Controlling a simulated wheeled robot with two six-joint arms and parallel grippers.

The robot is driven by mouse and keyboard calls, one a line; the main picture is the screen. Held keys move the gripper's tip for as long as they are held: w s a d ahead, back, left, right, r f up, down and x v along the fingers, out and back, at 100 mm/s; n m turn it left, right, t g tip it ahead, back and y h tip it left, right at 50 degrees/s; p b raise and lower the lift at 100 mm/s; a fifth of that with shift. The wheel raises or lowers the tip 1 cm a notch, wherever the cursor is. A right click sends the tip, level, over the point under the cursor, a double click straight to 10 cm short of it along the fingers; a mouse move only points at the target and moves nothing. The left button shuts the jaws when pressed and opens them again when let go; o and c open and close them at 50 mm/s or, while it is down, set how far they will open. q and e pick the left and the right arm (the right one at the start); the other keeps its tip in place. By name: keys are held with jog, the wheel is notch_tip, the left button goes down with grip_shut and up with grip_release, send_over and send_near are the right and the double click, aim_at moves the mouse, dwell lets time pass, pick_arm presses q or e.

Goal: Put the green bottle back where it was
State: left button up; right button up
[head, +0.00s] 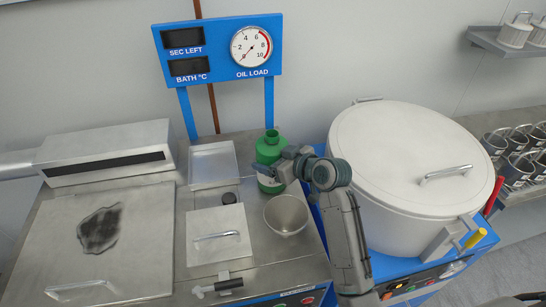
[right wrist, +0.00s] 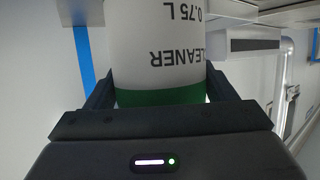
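The green bottle (head: 268,148) is upright in the head view, behind the metal bowl and left of the big white pot. In the right wrist view its white label, reading "CLEANER 0.75 L", and a green band fill the space between the fingers (right wrist: 158,55). My right gripper (head: 270,172) reaches in from the right and is shut on the bottle's body, one finger at each side. Whether the bottle's base touches the counter cannot be told. My left gripper is in neither view.
A metal bowl (head: 286,215) stands close in front of the bottle. The lidded white pot (head: 400,150) is to the right. A square tray (head: 213,165) and a handled lid (head: 218,236) lie to the left. A blue gauge panel (head: 218,50) rises behind.

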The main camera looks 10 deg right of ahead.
jog(key=o, duration=0.4)
jog(key=shift+c, duration=0.2)
jog(key=shift+r, duration=0.2)
jog(key=shift+s+d, duration=0.25)
jog(key=shift+s, duration=0.05)
jog(key=b+v, duration=0.2)
jog(key=v, duration=0.9)
jog(key=shift+s+b, duration=0.15)
jog(key=shift+b, duration=0.15)
jog(key=shift+d, duration=0.1)
